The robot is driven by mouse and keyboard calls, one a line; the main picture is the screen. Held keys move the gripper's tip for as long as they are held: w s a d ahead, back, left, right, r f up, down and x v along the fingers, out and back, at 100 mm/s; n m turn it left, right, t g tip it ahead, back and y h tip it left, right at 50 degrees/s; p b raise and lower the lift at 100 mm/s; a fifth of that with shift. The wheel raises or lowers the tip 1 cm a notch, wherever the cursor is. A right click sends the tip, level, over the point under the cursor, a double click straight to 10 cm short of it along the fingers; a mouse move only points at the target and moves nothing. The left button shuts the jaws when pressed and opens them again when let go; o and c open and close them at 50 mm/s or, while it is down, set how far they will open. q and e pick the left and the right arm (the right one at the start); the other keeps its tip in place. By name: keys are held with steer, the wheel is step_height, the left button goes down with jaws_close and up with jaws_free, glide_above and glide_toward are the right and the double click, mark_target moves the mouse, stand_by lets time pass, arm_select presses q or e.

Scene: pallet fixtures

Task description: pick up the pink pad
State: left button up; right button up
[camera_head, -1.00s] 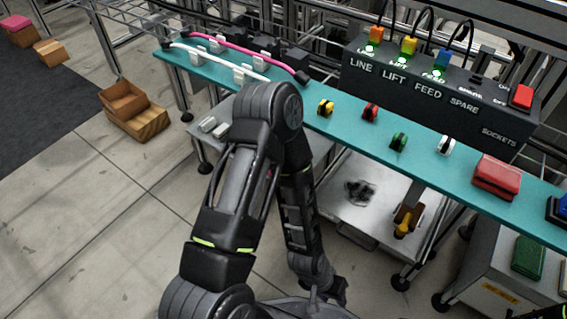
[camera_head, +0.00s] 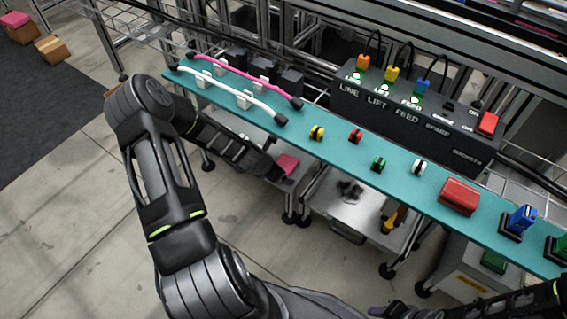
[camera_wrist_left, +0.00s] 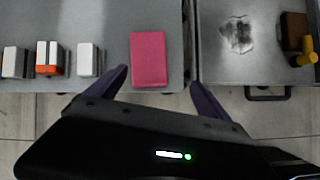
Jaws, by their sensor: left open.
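The pink pad (camera_wrist_left: 148,59) lies flat on a grey surface (camera_wrist_left: 110,20) in the left wrist view. In the head view a small part of the pad (camera_head: 287,165) shows below the teal shelf, by the end of my left arm. My left gripper (camera_wrist_left: 160,77) is open and empty, its dark purple fingers on either side of the pad's near end. Whether the fingers are at the pad's height I cannot tell.
The teal shelf (camera_head: 330,145) with cables, coloured pieces and a red block (camera_head: 459,195) stands above. White blocks (camera_wrist_left: 88,59) and an orange-and-white block (camera_wrist_left: 49,58) lie left of the pad. A metal tray (camera_wrist_left: 215,70) with a yellow-handled item (camera_wrist_left: 304,59) is to the right.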

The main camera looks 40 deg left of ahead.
arm_select(q)
steer(key=a+n, duration=0.1)
steer(key=a+r+n, duration=0.1)
steer(key=shift+w+n, duration=0.35)
steer(key=shift+n, duration=0.05)
steer(key=shift+b+x, duration=0.35)
steer(key=shift+x, duration=0.9)
steer(key=b+x, duration=0.2)
steer(key=x, duration=0.2)
steer(key=shift+a+f, duration=0.1)
steer(key=shift+f, duration=0.1)
steer(key=shift+w+f, duration=0.35)
steer(key=shift+c, duration=0.2)
